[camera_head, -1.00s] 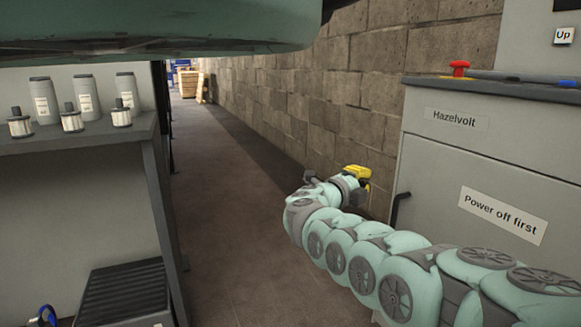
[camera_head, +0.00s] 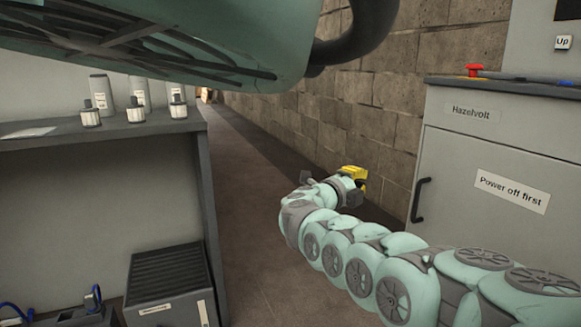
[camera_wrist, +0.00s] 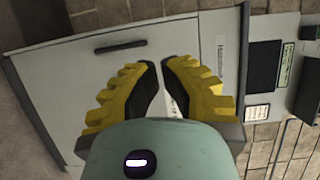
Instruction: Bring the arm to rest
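My arm is bent low over the aisle floor, to the left of a grey cabinet (camera_head: 470,190). My gripper (camera_head: 360,182) has yellow fingers and is at the arm's far end, between the block wall and the cabinet. In the wrist view my gripper (camera_wrist: 160,64) shows two yellow, ridged fingers with dark inner pads. A narrow gap is seen between their tips, and nothing is held. The cabinet front (camera_wrist: 70,70) fills much of the wrist view behind the fingers.
A workbench (camera_head: 100,130) with several bottles and spools stands at left, a dark-topped box (camera_head: 168,285) below it. A block wall (camera_head: 350,110) lines the aisle. The cabinet has a handle (camera_head: 420,200) and red button (camera_head: 474,70). Aisle floor (camera_head: 250,240) is clear.

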